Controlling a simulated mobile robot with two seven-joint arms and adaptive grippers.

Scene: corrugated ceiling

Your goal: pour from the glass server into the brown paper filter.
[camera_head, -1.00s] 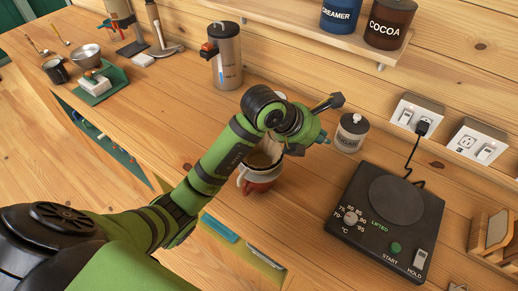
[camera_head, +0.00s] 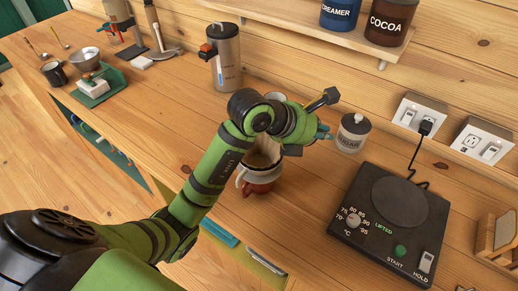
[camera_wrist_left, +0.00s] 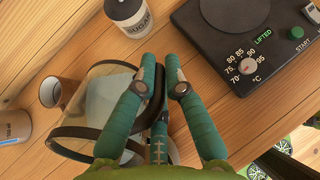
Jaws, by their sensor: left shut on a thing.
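My left gripper (camera_wrist_left: 163,72) is shut on the dark handle of the glass server (camera_wrist_left: 105,98). Its fingers show teal in the left wrist view; in the head view the gripper (camera_head: 322,132) is seen past my wrist. The server is clear with a black band and looks tilted. In the head view my arm hides most of it. The brown paper filter (camera_head: 262,158) sits in a red and white holder (camera_head: 262,187) on the counter, just below my wrist. My arm partly covers it, and I cannot tell whether liquid is falling into it. My right gripper is not in view.
A sugar jar (camera_head: 351,133) and a black hot plate (camera_head: 390,205) with a cord stand to the right. A steel canister (camera_head: 225,60) stands behind. A brown cup (camera_wrist_left: 62,92) shows in the wrist view.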

